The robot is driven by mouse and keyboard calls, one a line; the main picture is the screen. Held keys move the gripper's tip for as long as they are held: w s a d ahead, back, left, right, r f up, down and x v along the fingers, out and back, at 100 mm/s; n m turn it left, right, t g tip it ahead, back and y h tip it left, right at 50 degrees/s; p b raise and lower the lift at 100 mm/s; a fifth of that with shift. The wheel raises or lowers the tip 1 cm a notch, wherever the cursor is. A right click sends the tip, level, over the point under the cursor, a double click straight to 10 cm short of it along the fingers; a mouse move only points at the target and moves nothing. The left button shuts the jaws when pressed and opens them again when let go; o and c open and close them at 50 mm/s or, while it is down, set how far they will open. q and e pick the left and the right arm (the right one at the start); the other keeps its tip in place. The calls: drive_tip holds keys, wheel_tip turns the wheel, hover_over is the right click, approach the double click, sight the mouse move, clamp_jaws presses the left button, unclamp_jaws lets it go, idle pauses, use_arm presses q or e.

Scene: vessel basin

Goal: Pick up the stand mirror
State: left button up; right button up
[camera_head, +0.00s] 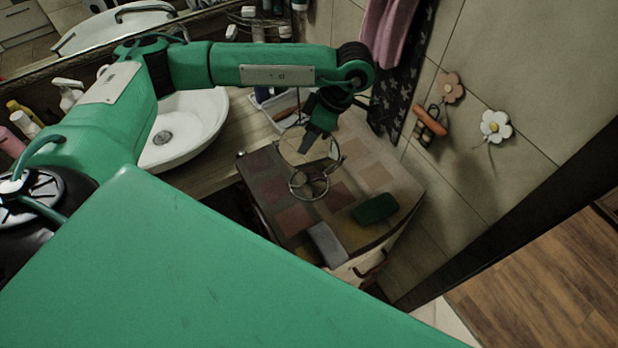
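The stand mirror (295,149) is a round, thin-rimmed mirror on a round metal base, standing on the patchwork-topped cabinet (345,180). My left gripper (316,136) is at the mirror's upper part, pointing down, its dark fingers covering part of the round face. The fingers overlap the mirror in this view, but whether they are open, or closed on its rim, is too small and dark to tell. My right gripper is not in view.
A dark green box (375,208) and a grey item (327,244) lie on the cabinet's near side. A white tray (272,108) stands behind the mirror. The white basin (185,130) is to the left. The tiled wall with hooks (495,126) is to the right.

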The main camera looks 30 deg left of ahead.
use_arm(q)
clamp_jaws()
drive_tip(key=shift+r, duration=0.15)
